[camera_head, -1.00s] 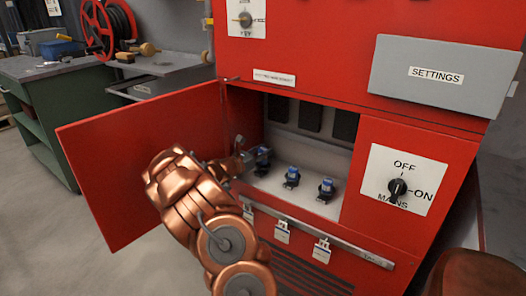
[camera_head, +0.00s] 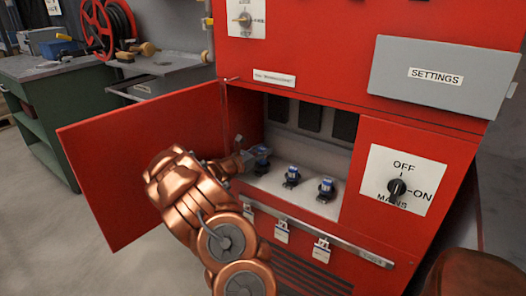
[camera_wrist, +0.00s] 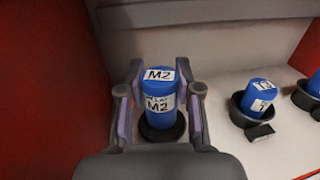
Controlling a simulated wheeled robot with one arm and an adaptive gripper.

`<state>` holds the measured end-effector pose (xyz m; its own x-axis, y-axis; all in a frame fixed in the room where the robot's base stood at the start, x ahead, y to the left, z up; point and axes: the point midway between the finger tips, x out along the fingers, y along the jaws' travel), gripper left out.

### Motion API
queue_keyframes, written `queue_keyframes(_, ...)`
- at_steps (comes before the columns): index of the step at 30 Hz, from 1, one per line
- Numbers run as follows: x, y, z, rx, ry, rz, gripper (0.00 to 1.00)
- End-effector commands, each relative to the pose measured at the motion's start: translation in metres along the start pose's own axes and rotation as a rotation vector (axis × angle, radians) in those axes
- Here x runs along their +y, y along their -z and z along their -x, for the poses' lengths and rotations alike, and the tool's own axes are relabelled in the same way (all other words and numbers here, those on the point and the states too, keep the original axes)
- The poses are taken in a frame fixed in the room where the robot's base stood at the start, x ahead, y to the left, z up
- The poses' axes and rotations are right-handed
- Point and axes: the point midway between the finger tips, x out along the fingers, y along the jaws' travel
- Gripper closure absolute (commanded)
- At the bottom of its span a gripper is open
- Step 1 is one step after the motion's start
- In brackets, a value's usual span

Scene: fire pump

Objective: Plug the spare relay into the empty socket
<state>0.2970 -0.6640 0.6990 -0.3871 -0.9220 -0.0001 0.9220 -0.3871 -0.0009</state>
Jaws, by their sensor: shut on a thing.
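A blue cylindrical relay (camera_wrist: 158,108) with white M2 labels stands upright between the fingers of my gripper (camera_wrist: 160,98) in the wrist view. My gripper is shut on it, one finger on each side. A dark round socket (camera_wrist: 163,133) shows under the relay; I cannot tell whether the relay is fully seated in it. In the head view my gripper (camera_head: 254,156) reaches into the open red cabinet at the left relay (camera_head: 262,150). Two more blue relays, a middle one (camera_head: 292,173) and a right one (camera_head: 326,186), stand in dark sockets to its right.
The open red door (camera_head: 145,165) stands left of my arm. The compartment's grey back wall (camera_wrist: 200,38) and red left wall (camera_wrist: 45,80) are near my gripper. Several tags hang on a rail (camera_head: 320,240) below. The MAINS switch (camera_head: 397,187) is to the right.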

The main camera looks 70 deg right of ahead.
Motion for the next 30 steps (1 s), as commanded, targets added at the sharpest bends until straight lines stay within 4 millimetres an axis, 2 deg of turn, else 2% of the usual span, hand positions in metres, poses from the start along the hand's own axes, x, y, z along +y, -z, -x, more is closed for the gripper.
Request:
queue_keyframes(17, -0.0002, 0.0001, -0.0002, 0.0, 0.0, 0.0, 1.0)
queue_keyframes(30, -0.0002, 0.0089, -0.0003, 0.0, 0.0, 0.0, 1.0)
